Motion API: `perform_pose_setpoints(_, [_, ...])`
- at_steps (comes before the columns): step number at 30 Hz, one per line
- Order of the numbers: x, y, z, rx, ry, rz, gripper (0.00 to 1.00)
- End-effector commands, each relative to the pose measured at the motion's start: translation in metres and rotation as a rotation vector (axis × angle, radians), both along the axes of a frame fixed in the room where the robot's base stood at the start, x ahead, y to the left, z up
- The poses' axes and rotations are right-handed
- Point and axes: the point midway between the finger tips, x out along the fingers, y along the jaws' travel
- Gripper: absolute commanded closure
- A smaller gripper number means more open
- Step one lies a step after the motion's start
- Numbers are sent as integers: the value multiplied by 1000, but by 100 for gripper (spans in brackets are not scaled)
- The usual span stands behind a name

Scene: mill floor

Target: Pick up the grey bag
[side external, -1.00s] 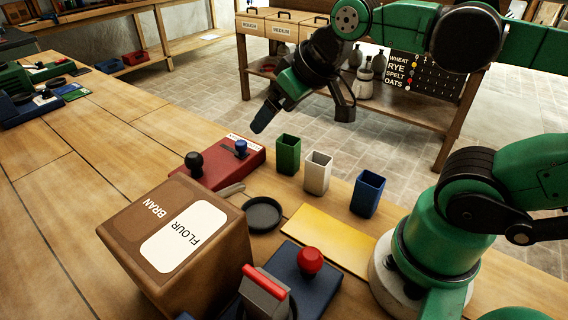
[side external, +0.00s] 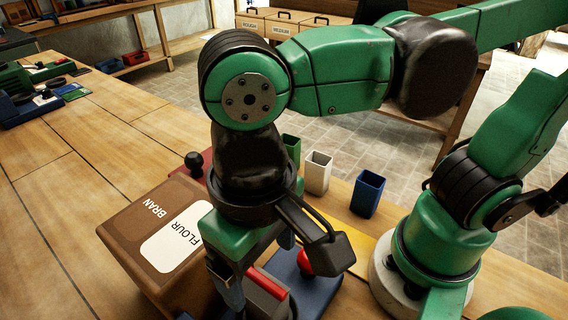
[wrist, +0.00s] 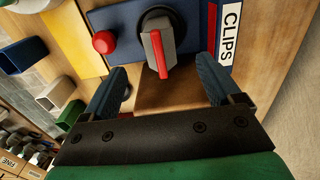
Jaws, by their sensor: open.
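A grey wedge-shaped object with a red bar along its top (side external: 270,284) stands at the front by a blue base with a red knob. I cannot tell for certain whether it is the grey bag. In the wrist view it (wrist: 176,40) lies just beyond and between my fingertips, red bar upward. My gripper (wrist: 160,74) is open, with a finger on each side and nothing held. In the side view my gripper points down beside the grey object, and my wrist partly hides the work area.
A brown box marked BRAN and FLOUR (side external: 126,236) stands left, close to my gripper. White (side external: 317,175) and blue (side external: 367,194) cups stand right; a green cup (side external: 291,147) is partly hidden. A CLIPS label (wrist: 230,22) is beside the blue base (wrist: 105,18).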

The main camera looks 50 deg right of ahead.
Motion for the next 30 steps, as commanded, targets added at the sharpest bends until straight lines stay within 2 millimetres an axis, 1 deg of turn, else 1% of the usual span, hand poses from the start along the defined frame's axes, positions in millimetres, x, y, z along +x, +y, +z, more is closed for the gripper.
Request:
perform_pose_setpoints(1, [0, 0, -9, 1, 0, 0, 16])
perform_pose_setpoints(3, [0, 0, -19, 1, -1, 0, 16])
perform_pose_setpoints(6, [0, 0, -30, 2, -1, 0, 16])
perform_pose_setpoints(14, [1, 0, -47, 2, -2, 0, 16])
perform_pose_setpoints(24, [1, 0, -81, 3, -2, 1, 16])
perform_pose_setpoints(30, [0, 0, -90, 3, -2, 1, 16])
